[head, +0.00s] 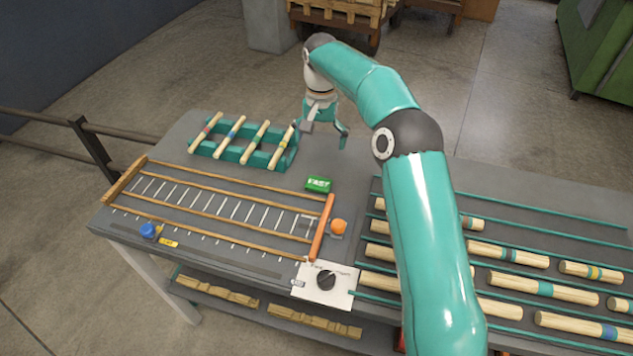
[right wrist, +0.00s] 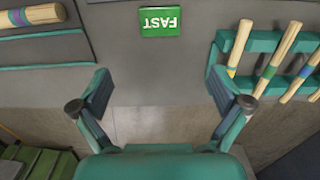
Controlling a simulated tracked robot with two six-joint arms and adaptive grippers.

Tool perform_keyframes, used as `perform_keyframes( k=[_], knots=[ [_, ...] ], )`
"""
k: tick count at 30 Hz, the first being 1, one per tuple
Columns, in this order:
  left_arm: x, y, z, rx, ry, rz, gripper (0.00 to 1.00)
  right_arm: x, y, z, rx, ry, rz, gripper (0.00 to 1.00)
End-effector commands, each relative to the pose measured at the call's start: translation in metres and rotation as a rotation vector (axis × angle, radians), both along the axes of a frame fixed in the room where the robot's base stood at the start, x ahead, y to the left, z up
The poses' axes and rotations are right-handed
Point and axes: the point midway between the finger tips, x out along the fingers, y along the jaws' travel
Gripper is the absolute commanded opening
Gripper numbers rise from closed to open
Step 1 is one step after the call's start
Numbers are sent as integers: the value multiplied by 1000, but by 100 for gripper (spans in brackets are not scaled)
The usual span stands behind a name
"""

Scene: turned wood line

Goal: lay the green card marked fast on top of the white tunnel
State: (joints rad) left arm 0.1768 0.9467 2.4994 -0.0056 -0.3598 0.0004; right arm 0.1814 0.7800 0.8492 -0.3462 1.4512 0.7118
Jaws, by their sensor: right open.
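The green card marked FAST (head: 318,184) lies flat on the grey bench, near the right end of the wooden-railed track. In the right wrist view the card (right wrist: 160,21) is at the top middle, its lettering upside down. My right gripper (head: 325,131) is open and empty, beyond the card toward the far bench edge. Its spread fingers (right wrist: 161,92) show in the right wrist view, with the card ahead of them and apart from them. I cannot make out a white tunnel in either view. My left gripper is not in view.
A teal rack (head: 235,152) with several striped wooden rods stands left of my right gripper. An orange bar (head: 321,228), an orange ball (head: 338,227) and a white panel with a black knob (head: 326,280) are nearer. Striped dowels (head: 545,290) lie in rows at right, partly behind my arm.

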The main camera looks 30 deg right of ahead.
Motion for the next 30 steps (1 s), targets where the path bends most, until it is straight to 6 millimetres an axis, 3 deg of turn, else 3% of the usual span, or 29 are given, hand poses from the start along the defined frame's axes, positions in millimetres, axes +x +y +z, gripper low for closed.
perform_keyframes(
  k=[3, 9, 19, 30],
  knots=[
    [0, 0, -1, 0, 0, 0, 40, -2, -1, -29, 1, 6, -3, 100],
    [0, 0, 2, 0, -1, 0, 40, -1, -2, -66, 1, 6, -4, 100],
    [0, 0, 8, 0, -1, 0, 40, 0, -1, -89, 1, 5, -3, 100],
    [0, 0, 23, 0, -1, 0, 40, 1, -1, -132, 0, 4, -3, 100]
  ],
)
